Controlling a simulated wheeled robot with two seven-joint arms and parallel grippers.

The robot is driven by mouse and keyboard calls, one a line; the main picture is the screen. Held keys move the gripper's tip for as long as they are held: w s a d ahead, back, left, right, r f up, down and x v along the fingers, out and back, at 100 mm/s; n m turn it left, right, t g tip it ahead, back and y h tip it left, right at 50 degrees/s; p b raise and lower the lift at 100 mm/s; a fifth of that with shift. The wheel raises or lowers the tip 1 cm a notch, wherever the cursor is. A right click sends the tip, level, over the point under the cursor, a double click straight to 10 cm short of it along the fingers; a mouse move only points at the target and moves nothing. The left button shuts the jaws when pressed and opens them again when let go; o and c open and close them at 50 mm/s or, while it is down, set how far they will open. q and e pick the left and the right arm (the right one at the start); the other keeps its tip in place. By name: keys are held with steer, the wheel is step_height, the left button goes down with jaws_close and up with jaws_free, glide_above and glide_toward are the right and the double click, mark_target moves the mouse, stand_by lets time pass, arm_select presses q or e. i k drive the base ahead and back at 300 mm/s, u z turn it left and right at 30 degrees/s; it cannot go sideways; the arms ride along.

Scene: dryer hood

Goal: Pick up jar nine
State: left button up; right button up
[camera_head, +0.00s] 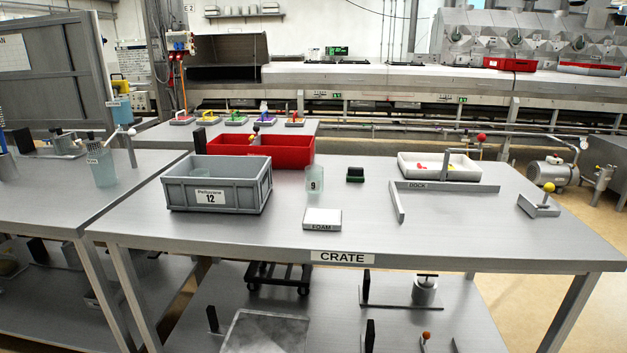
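A small translucent pale jar marked 9 (315,179) stands upright on the metal table, right of the grey crate and left of a small dark green block. Its base shows clear of other things, and nothing holds it. Neither of my grippers shows in the head view.
A grey crate labelled 12 (217,184) stands left of the jar, with a red bin (290,152) behind. A white foam block (322,219) lies in front. The green block (355,175), a white tray (437,166) and the dock rails (445,187) are rightward. The front right tabletop is clear.

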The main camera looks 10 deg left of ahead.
mark_target(314, 172)
steer(key=u, duration=0.55)
steer(key=i, duration=1.05)
steer(key=z, duration=0.05)
